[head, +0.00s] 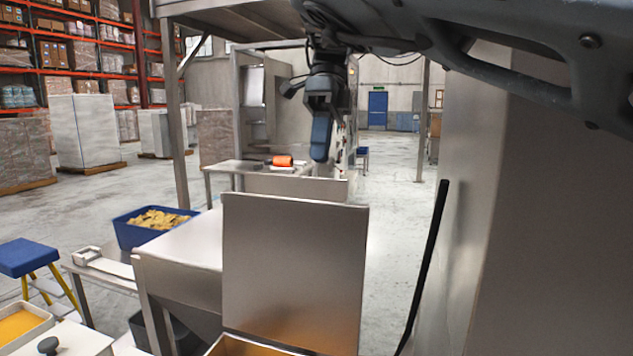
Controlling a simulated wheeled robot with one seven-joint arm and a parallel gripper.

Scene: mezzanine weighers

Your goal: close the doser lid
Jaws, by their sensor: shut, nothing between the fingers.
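The doser lid (294,262) is a flat square metal plate. It stands upright, open, in the lower middle of the head view. Below it, at the bottom edge, the doser opening (252,346) shows an orange-yellow fill; most of the doser is cut off by the frame. My gripper (320,150) hangs from the arm at upper centre, pointing down, with blue fingers shut and empty. In the picture it is above the lid's top edge and apart from it. How far it is behind or in front of the lid is hard to tell.
A blue crate (128,232) of yellowish pieces stands at left beside a sloped metal hopper (185,245). A blue step stool (28,257) is at far left. A large metal panel (540,200) and a black bar (428,262) bound the right. An orange object (283,161) lies on a table behind.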

